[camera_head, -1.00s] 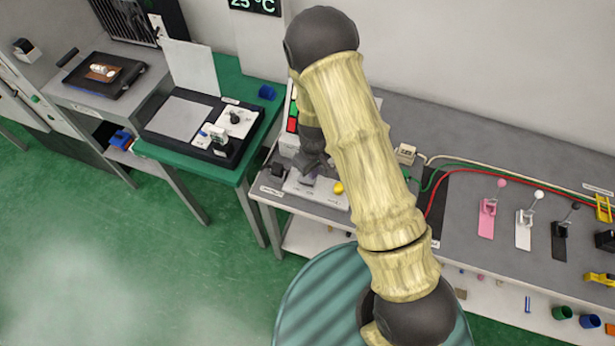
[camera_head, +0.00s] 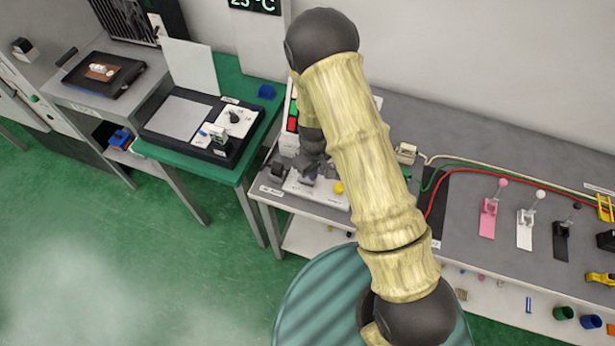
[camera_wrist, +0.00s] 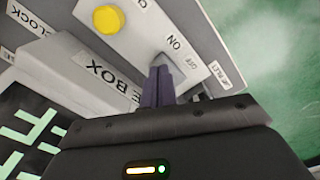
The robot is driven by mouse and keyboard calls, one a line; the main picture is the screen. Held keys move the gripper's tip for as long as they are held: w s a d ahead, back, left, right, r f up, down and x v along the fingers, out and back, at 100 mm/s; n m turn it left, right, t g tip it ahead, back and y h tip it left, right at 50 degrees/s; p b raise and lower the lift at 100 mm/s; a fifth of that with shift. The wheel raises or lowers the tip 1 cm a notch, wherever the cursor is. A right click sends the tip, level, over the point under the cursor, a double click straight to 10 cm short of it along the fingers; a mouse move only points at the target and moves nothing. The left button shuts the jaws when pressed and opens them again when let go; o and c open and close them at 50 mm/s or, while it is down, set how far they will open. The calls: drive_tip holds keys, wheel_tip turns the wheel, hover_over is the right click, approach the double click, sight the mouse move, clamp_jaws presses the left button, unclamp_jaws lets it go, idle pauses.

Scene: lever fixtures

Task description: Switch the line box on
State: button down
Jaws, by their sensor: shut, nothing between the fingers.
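The line box (camera_wrist: 125,45) is a light grey box with a yellow knob (camera_wrist: 108,19) and ON and OFF labels; its "BOX" label is partly covered. In the head view the line box (camera_head: 327,197) stands on the grey bench, its yellow knob (camera_head: 338,187) showing beside my arm. My gripper (camera_wrist: 161,72) is shut and empty, its purple fingers close together at the box face beside the ON and OFF labels. A small pale part shows at the fingertips; I cannot tell whether they touch it. In the head view my gripper (camera_head: 309,175) is over the box, partly hidden by my arm.
A column with red and green lights (camera_head: 292,118) stands behind the box. A small dark block (camera_head: 277,170) is at its left. Pink (camera_head: 487,218), white (camera_head: 524,230) and black (camera_head: 560,241) lever fixtures stand to the right, with cables behind. A green table (camera_head: 255,130) is at left.

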drive_tip(key=shift+f+b, duration=0.55)
drive_tip(key=shift+f, duration=0.2)
idle(0.5)
drive_tip(key=shift+r+p, duration=2.6)
drive_tip(key=shift+r, duration=0.95)
drive_tip(key=s+d+r+m+t, duration=0.1)
drive_tip(key=s+d+r+m, duration=0.3)
drive_tip(key=r, duration=0.7)
drive_tip(key=s+d+r+m+t, duration=0.1)
drive_tip(key=s+d+r+m, duration=0.3)
drive_tip(key=s+d+r, duration=0.4)
wheel_tip(320, 180, up, 4)
drive_tip(key=shift+s+d+t, duration=0.25)
drive_tip(key=shift+d+t, duration=0.05)
drive_tip(key=shift+d, duration=0.5)
